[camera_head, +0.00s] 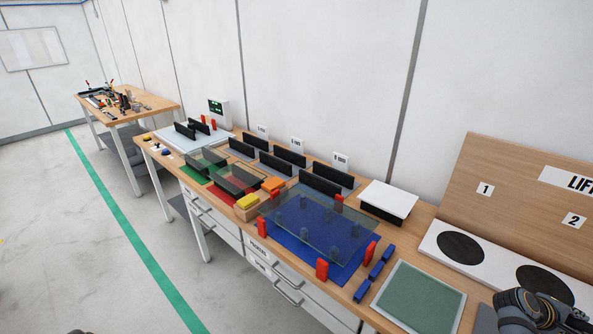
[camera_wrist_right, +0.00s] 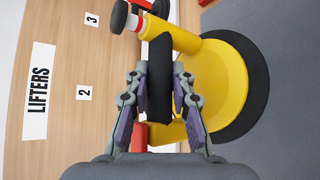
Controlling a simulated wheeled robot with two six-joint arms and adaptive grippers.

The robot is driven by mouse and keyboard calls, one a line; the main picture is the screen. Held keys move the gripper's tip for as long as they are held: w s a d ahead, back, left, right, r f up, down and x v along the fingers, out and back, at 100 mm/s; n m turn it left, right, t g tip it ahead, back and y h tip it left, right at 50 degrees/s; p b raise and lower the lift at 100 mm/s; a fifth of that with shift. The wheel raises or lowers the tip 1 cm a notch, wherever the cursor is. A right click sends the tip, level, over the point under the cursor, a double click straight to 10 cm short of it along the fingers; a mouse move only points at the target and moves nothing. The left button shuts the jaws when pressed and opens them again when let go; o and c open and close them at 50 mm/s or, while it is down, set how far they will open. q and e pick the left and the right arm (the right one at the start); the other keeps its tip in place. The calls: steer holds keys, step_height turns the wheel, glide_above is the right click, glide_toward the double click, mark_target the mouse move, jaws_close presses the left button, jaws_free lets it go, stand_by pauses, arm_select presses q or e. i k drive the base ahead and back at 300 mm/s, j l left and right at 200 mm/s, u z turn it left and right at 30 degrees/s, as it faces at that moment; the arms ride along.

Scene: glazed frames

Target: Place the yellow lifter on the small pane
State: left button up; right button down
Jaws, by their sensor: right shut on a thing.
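My right gripper (camera_wrist_right: 160,82) is shut on the black handle (camera_wrist_right: 160,65) of the yellow lifter (camera_wrist_right: 222,72), seen in the right wrist view. The lifter's round yellow body has a black rim pad. In the head view my right arm (camera_head: 535,312) is at the lower right corner; the lifter does not show there. Two smaller glass panes lie left of the large pane (camera_head: 315,222): one over a green mat (camera_head: 194,176), one over a red mat (camera_head: 222,195). I cannot tell which is the small pane. My left gripper is not in view.
A white base (camera_head: 490,284) with black round pads stands before the wooden LIFTERS board (camera_head: 511,190). Red blocks (camera_head: 322,269) edge the large pane. Black upright racks (camera_head: 289,156) stand behind the panes. A green-topped mat (camera_head: 418,298) and blue blocks (camera_head: 376,270) lie at front right.

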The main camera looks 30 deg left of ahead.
mark_target(238, 175)
steer(key=j+u, duration=0.2)
steer(key=u, duration=0.2)
steer(key=i+j+u, duration=0.1)
steer(key=u, duration=0.35)
steer(key=i+j+u, duration=0.15)
steer(key=u, duration=0.25)
steer(key=i+j+u, duration=0.1)
steer(key=j+u, duration=0.15)
steer(key=u, duration=0.15)
steer(key=j+u, duration=0.15)
steer(key=u, duration=0.15)
steer(key=i+j+u, duration=0.1)
steer(key=u, duration=0.25)
